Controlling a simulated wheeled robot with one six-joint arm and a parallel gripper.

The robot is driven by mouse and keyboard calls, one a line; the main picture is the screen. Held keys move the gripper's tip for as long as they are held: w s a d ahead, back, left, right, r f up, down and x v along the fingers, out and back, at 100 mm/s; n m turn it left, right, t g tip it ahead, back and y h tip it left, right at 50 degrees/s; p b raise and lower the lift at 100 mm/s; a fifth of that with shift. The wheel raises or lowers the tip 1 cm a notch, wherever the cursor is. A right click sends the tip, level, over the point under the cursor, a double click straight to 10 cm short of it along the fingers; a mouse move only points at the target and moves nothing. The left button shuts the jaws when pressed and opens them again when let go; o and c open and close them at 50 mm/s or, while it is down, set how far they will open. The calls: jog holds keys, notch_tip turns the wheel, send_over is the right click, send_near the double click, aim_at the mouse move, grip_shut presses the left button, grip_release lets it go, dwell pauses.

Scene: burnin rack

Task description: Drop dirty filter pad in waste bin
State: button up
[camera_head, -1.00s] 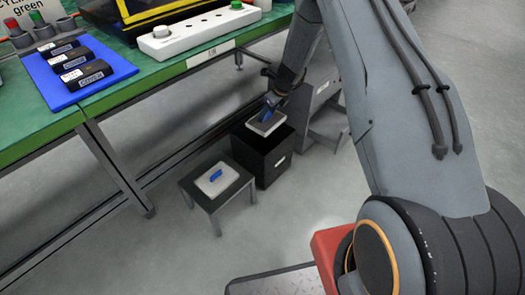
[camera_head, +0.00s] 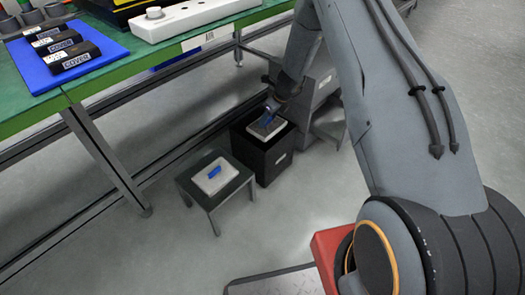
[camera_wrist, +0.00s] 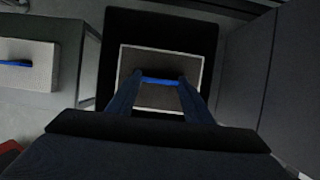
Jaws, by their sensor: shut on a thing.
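The dirty filter pad (camera_head: 267,128) is a grey rectangle with a pale rim and a blue tab. My gripper (camera_head: 270,114) is shut on its blue tab. In the wrist view the pad (camera_wrist: 150,97) lies between my gripper's fingers (camera_wrist: 160,82), within the outline of the dark bin opening. The waste bin (camera_head: 272,168) is a black box with a small white label on the floor. The pad is at or just above its mouth; its exact height is hard to tell. The bin's dark rim (camera_wrist: 160,22) surrounds the pad in the wrist view.
A low grey stool (camera_head: 218,194) stands left of the bin with a white pad (camera_head: 211,179) with a blue tab on it. A grey cabinet-like unit (camera_head: 325,108) stands right behind the bin. The green workbench (camera_head: 90,92) is at left. Open floor lies in front.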

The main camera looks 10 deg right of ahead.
jog(key=o, duration=1.4)
jog(key=shift+r, duration=0.1)
jog(key=p+v, duration=0.2)
jog(key=v, duration=0.5)
jog(key=shift+s+r, duration=0.2)
jog(key=shift+r, duration=0.1)
jog(key=shift+d, duration=0.1)
